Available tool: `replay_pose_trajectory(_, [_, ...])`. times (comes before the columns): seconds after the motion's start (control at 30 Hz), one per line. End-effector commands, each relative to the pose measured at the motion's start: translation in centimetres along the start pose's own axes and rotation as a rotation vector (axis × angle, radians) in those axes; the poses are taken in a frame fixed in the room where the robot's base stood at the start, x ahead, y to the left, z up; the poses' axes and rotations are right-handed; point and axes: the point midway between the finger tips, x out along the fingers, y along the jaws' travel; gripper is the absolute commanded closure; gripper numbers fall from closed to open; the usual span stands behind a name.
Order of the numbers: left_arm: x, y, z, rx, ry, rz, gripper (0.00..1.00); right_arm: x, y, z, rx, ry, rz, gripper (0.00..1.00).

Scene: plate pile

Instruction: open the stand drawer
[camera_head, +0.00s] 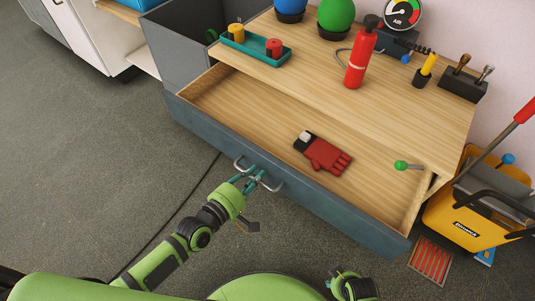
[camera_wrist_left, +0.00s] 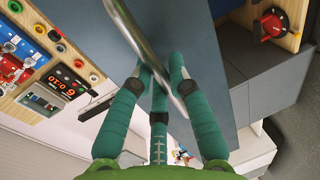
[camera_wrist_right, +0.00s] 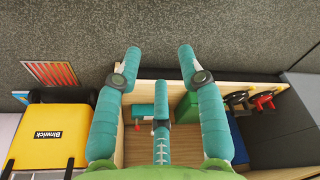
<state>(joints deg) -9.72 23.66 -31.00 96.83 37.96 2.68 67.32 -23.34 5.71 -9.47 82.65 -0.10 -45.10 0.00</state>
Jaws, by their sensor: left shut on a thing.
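The stand drawer (camera_head: 225,128) is pulled well out, with its grey-blue front towards me and its wooden floor showing. Its silver handle (camera_head: 277,187) is on the front. My left gripper (camera_head: 252,176) is shut on the handle. In the left wrist view the bar of the handle (camera_wrist_left: 133,32) passes between the teal fingers of my left gripper (camera_wrist_left: 163,62). My right gripper (camera_wrist_right: 160,65) is open and empty in the right wrist view. It is partly visible at the bottom of the head view, apart from the drawer.
A red glove (camera_head: 324,154) and a green-knobbed lever (camera_head: 402,165) lie in the drawer. On the stand top are a red extinguisher (camera_head: 359,60), a teal tray (camera_head: 239,45) and a gauge (camera_head: 402,13). A yellow bucket (camera_head: 455,218) stands at right. The floor at left is clear.

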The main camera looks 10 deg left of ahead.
Motion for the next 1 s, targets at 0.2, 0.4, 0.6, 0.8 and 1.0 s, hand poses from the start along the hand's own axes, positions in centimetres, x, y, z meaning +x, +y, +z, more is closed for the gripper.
replay_pose_trajectory(0.2, [-3.4,-0.7,0.0,0.001,-0.002,-0.003,1.0,0.5,0.2,-0.2,-0.006,0.03,0.003,0.6])
replay_pose_trajectory(0.4, [-4.7,-1.0,0.0,0.0,-0.001,-0.001,1.0,0.8,0.3,-0.3,-0.009,0.044,0.005,0.6])
replay_pose_trajectory(0.6, [-4.9,-1.0,0.0,0.0,0.0,0.001,1.0,0.9,0.3,-0.3,-0.009,0.048,0.005,0.6])
replay_pose_trajectory(0.8, [-4.9,-1.0,0.0,0.0,0.0,0.001,1.0,0.9,0.3,-0.3,-0.009,0.048,0.005,0.6])
replay_pose_trajectory(1.0, [-4.9,-1.0,0.0,0.0,0.0,0.001,0.57,0.9,0.3,-0.3,-0.009,0.048,0.005,0.6])
